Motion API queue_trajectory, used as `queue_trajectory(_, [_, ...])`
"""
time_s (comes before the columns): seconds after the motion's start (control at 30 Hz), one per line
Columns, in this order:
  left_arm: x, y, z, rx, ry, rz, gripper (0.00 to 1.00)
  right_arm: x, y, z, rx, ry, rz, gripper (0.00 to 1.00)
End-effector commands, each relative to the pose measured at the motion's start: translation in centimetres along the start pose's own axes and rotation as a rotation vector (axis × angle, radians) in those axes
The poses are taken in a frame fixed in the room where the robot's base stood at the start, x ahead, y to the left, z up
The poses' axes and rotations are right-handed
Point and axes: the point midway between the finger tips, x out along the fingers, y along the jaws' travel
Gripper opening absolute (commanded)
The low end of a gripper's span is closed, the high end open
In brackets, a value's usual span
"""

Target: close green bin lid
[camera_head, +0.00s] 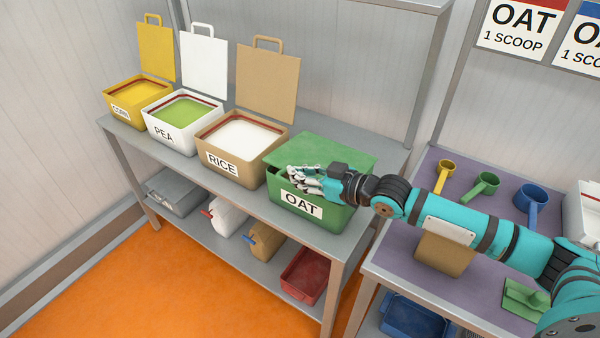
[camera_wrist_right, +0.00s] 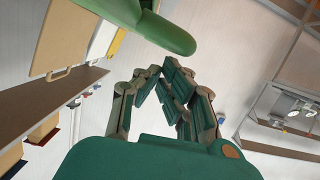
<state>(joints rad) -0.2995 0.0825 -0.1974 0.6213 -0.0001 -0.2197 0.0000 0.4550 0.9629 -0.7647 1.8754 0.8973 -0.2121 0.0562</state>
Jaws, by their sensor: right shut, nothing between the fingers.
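The green bin labelled OAT (camera_head: 303,205) stands at the right end of the grey shelf. Its green lid (camera_head: 318,147) lies nearly flat over the bin's top; I cannot tell whether its front edge rests fully on the rim. My right gripper (camera_head: 303,180) is shut and empty, at the front of the bin just below the lid's front edge, and hides part of the bin's front. In the right wrist view, the shut fingers (camera_wrist_right: 165,80) are close to a green piece (camera_wrist_right: 160,28), which seems to be part of the lid. My left gripper is not in view.
The rice bin (camera_head: 235,168), pea bin (camera_head: 168,128) and corn bin (camera_head: 122,110) stand to the left with lids upright. A side table (camera_head: 400,262) on the right holds yellow, green and blue scoops (camera_head: 530,203). A red tray (camera_head: 303,278) is on the lower shelf.

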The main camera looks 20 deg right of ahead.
Motion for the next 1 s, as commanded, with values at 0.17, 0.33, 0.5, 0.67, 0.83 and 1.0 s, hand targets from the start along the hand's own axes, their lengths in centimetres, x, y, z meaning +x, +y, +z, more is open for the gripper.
queue_trajectory(0.17, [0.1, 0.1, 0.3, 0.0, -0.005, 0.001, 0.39, 0.1, -0.1, 0.5, -0.015, -0.001, 0.004, 0.0])
queue_trajectory(0.33, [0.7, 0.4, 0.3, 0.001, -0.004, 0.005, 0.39, 0.8, -0.6, 3.1, -0.081, -0.004, 0.02, 0.0])
queue_trajectory(0.5, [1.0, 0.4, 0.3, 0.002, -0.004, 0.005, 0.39, 1.0, -0.8, 4.1, -0.085, 0.0, 0.021, 0.0])
queue_trajectory(0.67, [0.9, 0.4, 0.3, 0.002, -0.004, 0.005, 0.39, 1.0, -0.8, 4.1, -0.084, -0.002, 0.021, 0.0])
queue_trajectory(0.83, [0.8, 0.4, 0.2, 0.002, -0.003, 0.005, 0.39, 1.0, -0.8, 4.0, -0.084, -0.003, 0.021, 0.0])
queue_trajectory(1.0, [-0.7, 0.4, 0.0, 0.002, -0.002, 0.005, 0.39, 0.8, -0.8, 2.5, -0.084, -0.001, 0.022, 0.0])
